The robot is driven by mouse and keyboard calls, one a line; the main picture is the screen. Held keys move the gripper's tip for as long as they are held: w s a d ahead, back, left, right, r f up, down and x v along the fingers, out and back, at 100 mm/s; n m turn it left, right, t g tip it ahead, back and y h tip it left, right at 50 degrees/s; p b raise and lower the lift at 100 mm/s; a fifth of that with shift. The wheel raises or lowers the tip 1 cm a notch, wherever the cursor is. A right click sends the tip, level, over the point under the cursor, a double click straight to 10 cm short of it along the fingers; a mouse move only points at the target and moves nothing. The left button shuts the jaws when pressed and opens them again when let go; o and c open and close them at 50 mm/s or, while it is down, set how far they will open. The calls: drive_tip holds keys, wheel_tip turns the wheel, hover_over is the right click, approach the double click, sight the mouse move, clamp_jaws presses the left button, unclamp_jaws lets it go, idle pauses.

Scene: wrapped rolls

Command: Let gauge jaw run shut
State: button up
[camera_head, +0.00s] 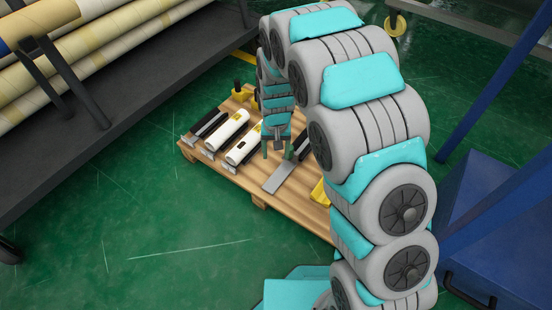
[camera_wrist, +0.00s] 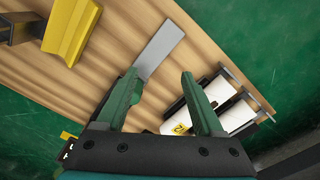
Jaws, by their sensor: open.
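My gripper (camera_wrist: 160,80) is open over the wooden pallet (camera_wrist: 105,70), its two green fingers apart. In the head view my gripper (camera_head: 277,148) hangs low over the pallet at the end of the arched arm. A flat grey plate (camera_wrist: 161,48) lies on the pallet just beyond the left finger, which partly overlaps it in the picture. The plate also shows in the head view (camera_head: 279,178). No part can be clearly told as the gauge jaw; the fingers and arm hide some of the area. Nothing shows between the fingertips except pallet boards.
Two white rolls (camera_head: 227,130) (camera_head: 245,149) lie on the pallet to the left, beside dark bars (camera_head: 211,122). A yellow block (camera_wrist: 70,30) is at its other side. A rack of long wrapped rolls (camera_head: 95,45) stands left, a blue frame (camera_head: 490,195) right. Green floor (camera_head: 150,230) is clear in front.

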drive_tip(key=shift+r, duration=0.3)
drive_tip(key=s+d+r+p, duration=0.3)
drive_tip(key=s+d+r, duration=0.3)
drive_tip(key=r, duration=0.5)
drive_tip(key=s+d+r+p, duration=0.3)
drive_tip(key=s+d+r, duration=0.2)
drive_tip(key=s+r, duration=0.4)
drive_tip(key=s+d+r+g+p, duration=0.1)
drive_tip(key=s+d+r+p, duration=0.1)
drive_tip(key=s+r, duration=0.4)
drive_tip(key=s+d+r+p, duration=0.2)
drive_tip(key=s+r, duration=0.4)
drive_tip(key=s, duration=0.6)
drive_tip(key=shift+s+d+r+g, duration=0.15)
drive_tip(key=shift+s+d+g, duration=0.25)
drive_tip(key=shift+d, duration=0.35)
